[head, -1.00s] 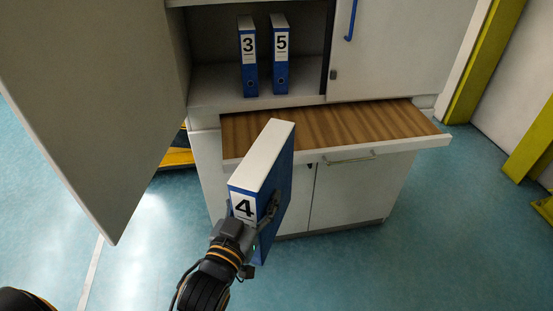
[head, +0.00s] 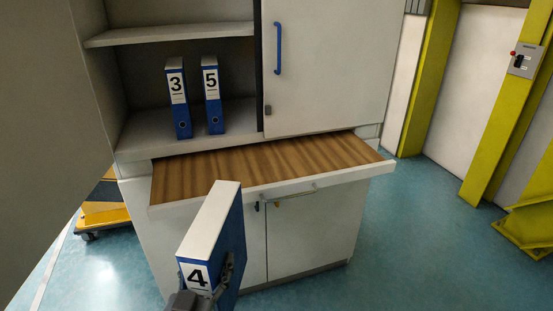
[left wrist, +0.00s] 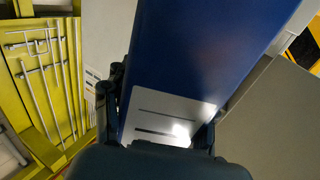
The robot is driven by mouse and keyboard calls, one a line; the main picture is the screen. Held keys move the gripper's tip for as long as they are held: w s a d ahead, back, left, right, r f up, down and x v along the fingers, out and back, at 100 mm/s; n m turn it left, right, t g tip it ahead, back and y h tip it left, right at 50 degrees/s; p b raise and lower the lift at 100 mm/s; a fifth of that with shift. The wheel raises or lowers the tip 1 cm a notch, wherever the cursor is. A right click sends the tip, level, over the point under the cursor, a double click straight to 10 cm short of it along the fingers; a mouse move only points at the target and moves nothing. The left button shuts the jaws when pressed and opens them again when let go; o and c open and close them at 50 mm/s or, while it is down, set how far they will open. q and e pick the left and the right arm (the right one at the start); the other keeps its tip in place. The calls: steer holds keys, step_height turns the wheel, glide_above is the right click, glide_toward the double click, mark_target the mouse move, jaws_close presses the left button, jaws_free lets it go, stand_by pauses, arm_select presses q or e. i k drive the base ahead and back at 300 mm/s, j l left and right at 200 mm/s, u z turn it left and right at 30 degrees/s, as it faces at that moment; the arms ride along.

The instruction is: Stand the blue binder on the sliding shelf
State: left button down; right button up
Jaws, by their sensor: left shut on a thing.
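The blue binder (head: 218,242), labelled 4 with a white top, is held upright in my left gripper (head: 208,285) at the lower middle of the head view. In the left wrist view the binder (left wrist: 205,55) fills the middle, between the fingers of the gripper (left wrist: 160,130). The sliding shelf (head: 270,163) is pulled out from the cabinet, with a bare wood-grain top and a white front edge. The binder is in front of the shelf's front edge, its top overlapping that edge in the picture; I cannot tell whether they touch. My right gripper is not in view.
Binders 3 (head: 178,98) and 5 (head: 212,96) stand in the open cabinet compartment above the sliding shelf. An open door (head: 45,130) hangs at the left, and a closed door (head: 330,65) with a blue handle covers the right side. Yellow posts (head: 505,110) stand at the right.

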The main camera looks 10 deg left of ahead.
mark_target(338, 153)
steer(key=i+l+u, duration=0.15)
steer(key=l, duration=0.45)
steer(key=i+l+u, duration=0.15)
steer(key=l, duration=0.5)
steer(key=l+u, duration=0.15)
steer(key=l, duration=0.45)
steer(key=i+l+u, duration=0.15)
steer(key=l, duration=0.5)
